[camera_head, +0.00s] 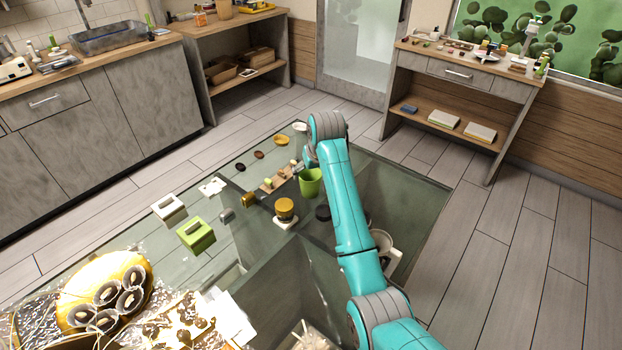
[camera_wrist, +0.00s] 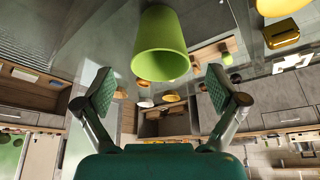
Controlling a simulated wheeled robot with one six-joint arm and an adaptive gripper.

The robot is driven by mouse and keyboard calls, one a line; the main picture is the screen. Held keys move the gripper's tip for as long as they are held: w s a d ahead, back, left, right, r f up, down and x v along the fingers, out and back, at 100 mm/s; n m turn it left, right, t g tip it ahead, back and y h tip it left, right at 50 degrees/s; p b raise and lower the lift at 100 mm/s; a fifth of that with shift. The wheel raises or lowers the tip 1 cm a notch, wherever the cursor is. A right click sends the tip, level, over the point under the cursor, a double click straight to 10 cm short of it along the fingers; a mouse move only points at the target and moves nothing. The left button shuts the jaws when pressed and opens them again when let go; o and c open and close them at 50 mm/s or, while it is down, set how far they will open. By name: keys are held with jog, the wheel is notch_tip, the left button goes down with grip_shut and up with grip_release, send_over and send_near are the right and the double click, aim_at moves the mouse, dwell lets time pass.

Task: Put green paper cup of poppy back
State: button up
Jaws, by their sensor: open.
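A plain green cup (camera_head: 310,182) stands on the glass-topped table, near its middle, in the head view. Its contents cannot be made out. In the wrist view the green cup (camera_wrist: 160,45) shows large at the top centre, in the space between and beyond my fingertips. My gripper (camera_wrist: 162,82) is open, with a clear gap from each finger pad to the cup. In the head view my gripper (camera_head: 299,168) is small and partly hidden by my wrist, close beside the cup.
A jar with an orange-brown lid (camera_head: 285,208), a green box (camera_head: 196,234) and a white box (camera_head: 169,208) stand left of the cup. A small wooden board (camera_head: 272,185) lies close by. A yellow plate (camera_head: 75,290) with several dark-filled cups is at lower left.

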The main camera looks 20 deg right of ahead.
jog(key=v, duration=0.4)
jog(key=shift+s+r, duration=0.2)
jog(key=shift+r, duration=0.1)
